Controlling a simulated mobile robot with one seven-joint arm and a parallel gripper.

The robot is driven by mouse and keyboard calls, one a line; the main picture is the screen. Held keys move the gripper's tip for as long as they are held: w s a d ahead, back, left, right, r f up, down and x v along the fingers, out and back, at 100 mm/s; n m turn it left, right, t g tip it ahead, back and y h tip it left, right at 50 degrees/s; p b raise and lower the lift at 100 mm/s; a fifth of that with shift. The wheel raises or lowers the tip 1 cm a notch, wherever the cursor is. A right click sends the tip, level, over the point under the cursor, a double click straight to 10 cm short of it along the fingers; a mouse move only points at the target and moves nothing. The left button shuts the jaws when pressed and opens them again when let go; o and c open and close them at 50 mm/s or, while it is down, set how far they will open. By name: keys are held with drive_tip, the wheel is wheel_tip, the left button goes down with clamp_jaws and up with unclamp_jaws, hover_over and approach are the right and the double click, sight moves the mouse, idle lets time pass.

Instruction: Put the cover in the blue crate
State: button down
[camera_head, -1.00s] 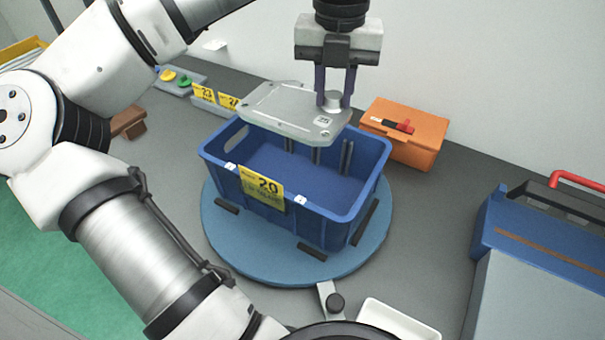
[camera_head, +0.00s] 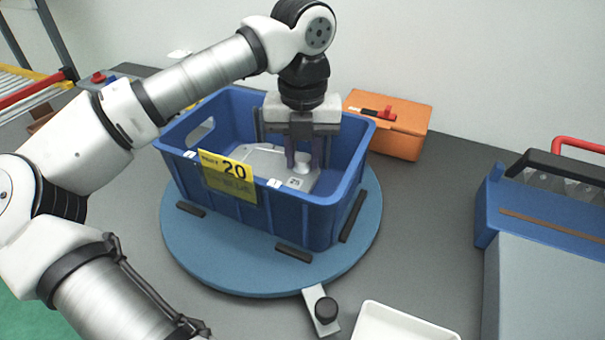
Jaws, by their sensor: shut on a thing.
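The cover (camera_head: 262,163) is a flat grey metal plate with a round boss and a small label marked 25. It is inside the blue crate (camera_head: 318,217), low down, partly hidden by the crate's front wall and the yellow tag 20. My gripper (camera_head: 303,163) reaches down into the crate and is shut on the cover's boss. Whether the cover touches the crate floor cannot be told. The crate stands on a round blue turntable (camera_head: 230,255).
An orange box (camera_head: 395,125) with a red latch stands close behind the crate to the right. A blue and grey case (camera_head: 540,260) with a red handle is at the far right. A white tray (camera_head: 400,325) lies at the front.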

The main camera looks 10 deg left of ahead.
drive_tip(key=shift+f+b, duration=0.5)
drive_tip(key=shift+f, duration=0.9)
drive_tip(key=shift+f, duration=0.15)
drive_tip(key=c, duration=1.1)
unclamp_jaws()
drive_tip(key=shift+c, duration=0.2)
wheel_tip(320, 180, up, 12)
